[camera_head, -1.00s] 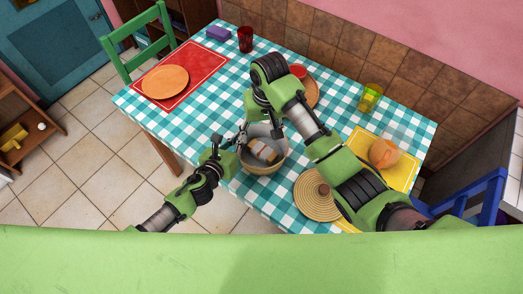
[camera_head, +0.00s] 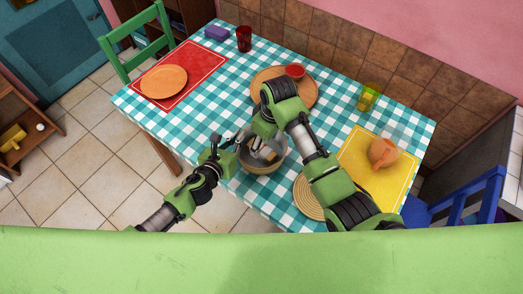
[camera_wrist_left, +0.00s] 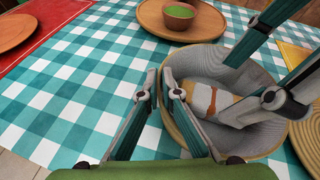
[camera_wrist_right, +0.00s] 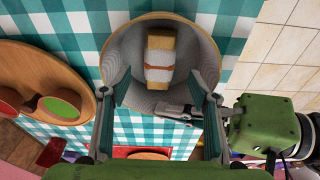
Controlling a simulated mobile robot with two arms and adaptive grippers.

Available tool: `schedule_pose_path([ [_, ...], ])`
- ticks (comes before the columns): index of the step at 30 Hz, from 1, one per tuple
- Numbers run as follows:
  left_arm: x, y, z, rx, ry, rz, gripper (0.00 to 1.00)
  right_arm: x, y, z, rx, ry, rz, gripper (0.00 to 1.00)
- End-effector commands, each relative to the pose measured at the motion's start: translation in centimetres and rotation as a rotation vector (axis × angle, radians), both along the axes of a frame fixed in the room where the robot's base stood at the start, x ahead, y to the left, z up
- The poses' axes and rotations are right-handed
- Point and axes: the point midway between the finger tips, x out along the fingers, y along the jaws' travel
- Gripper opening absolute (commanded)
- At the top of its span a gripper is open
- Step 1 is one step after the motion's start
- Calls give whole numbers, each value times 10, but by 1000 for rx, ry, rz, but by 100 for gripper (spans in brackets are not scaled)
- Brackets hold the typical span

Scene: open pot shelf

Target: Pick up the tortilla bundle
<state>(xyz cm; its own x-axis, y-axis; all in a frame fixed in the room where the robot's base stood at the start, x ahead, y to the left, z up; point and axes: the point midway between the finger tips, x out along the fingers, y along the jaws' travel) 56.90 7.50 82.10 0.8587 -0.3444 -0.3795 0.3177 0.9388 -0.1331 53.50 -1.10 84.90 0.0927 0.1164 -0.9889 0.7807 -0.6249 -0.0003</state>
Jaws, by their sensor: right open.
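The tortilla bundle, pale with a brown band, lies inside a round deep basket (camera_head: 262,170) near the table's front edge. The bundle shows in the left wrist view (camera_wrist_left: 208,101) and the right wrist view (camera_wrist_right: 160,58). My right gripper (camera_wrist_right: 163,92) is open and empty above the basket, its fingers spread to either side of the bundle. My left gripper (camera_wrist_left: 160,80) is at the basket's left rim, its fingertips close together, one outside and one inside. I cannot tell whether it clamps the rim. In the head view, my right arm partly hides the bundle.
A wooden tray (camera_head: 306,92) with a red bowl (camera_head: 295,70) stands behind the basket. A woven round mat (camera_head: 306,198) and a yellow placemat (camera_head: 393,185) with an orange pitcher (camera_head: 383,152) are to the right.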

Motion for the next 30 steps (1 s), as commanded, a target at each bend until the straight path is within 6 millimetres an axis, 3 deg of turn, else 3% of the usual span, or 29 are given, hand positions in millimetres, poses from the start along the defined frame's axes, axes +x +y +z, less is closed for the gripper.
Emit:
schedule_pose_path([
  [6,0,0,0,-1,1,0,0,2,2,-15,0,1,0,56],
  [15,0,0,0,-1,1,0,0,8,8,-52,-1,1,-1,56],
  [25,0,0,0,-1,1,0,0,9,9,-59,0,-1,-1,56],
  [26,0,0,0,-1,1,0,0,9,9,-59,0,-1,-1,50],
  [30,0,0,0,-1,1,0,0,8,9,-58,1,-1,-1,14],
])
